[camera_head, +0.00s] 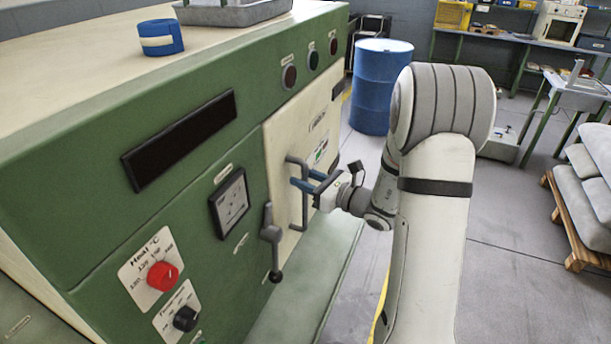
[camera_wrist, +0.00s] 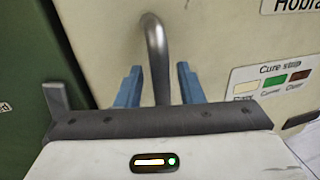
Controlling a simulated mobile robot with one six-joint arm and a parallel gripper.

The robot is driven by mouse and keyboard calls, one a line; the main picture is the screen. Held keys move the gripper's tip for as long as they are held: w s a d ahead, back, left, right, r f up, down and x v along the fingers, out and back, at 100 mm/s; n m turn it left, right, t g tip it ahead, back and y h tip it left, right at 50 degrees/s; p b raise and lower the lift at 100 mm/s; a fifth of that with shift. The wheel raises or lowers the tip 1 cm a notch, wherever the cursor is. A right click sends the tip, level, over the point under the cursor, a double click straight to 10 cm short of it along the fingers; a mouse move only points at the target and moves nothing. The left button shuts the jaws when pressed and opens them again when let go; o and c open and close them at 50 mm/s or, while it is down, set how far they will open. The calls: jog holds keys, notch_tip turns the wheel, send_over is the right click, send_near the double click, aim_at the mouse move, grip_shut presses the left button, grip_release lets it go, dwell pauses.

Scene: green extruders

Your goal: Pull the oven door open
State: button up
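The oven door (camera_head: 285,137) is a cream panel set in the green machine front and looks flush with it. A grey bar handle (camera_head: 304,212) stands upright on the door; its curved top shows in the wrist view (camera_wrist: 155,45). My gripper (camera_head: 305,184) is at the handle, and in the wrist view (camera_wrist: 158,85) its two blue fingers stand on either side of the bar. Gaps show between bar and fingers, so it is open around the handle. The lower bar is hidden behind my gripper in the wrist view.
A grey lever (camera_head: 270,240) with a dark knob hangs left of the door handle. A red dial (camera_head: 162,276) and black dial (camera_head: 185,318) are nearer. A blue barrel (camera_head: 378,88) stands beyond the machine. Clear floor (camera_head: 520,235) lies right of my arm, before a pallet (camera_head: 575,240).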

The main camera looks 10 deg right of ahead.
jog(key=shift+w+a, duration=0.1)
jog(key=shift+w, duration=0.05)
jog(key=shift+c, duration=0.4)
grip_shut()
